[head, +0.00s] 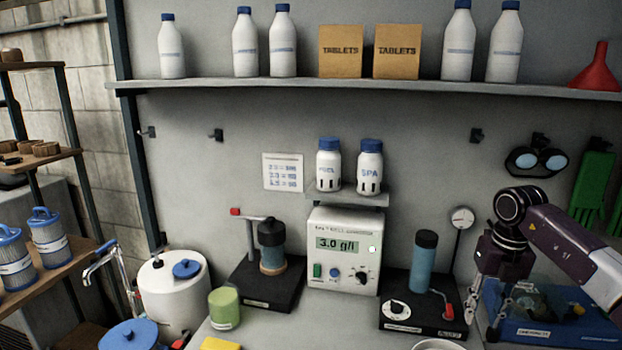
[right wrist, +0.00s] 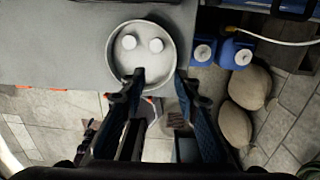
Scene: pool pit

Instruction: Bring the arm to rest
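My right arm (head: 565,240) comes in from the right in the head view. Its gripper (head: 481,322) hangs downward at the right of the counter, beside the black stand with the blue cylinder. In the right wrist view the two fingers of the right gripper (right wrist: 160,78) are spread apart with nothing between them. Beyond their tips is a round pale dish (right wrist: 113,60) with two small white round pieces (right wrist: 143,43) in it. My left gripper is not in view.
A black stand with a blue cylinder (head: 425,265) and a blue tray (head: 550,325) flank the gripper. A white meter (head: 343,250) stands mid-counter. Blue containers (right wrist: 235,53) and tan sacks (right wrist: 236,125) lie on the floor beyond the counter edge. Shelf bottles (head: 459,45) stand above.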

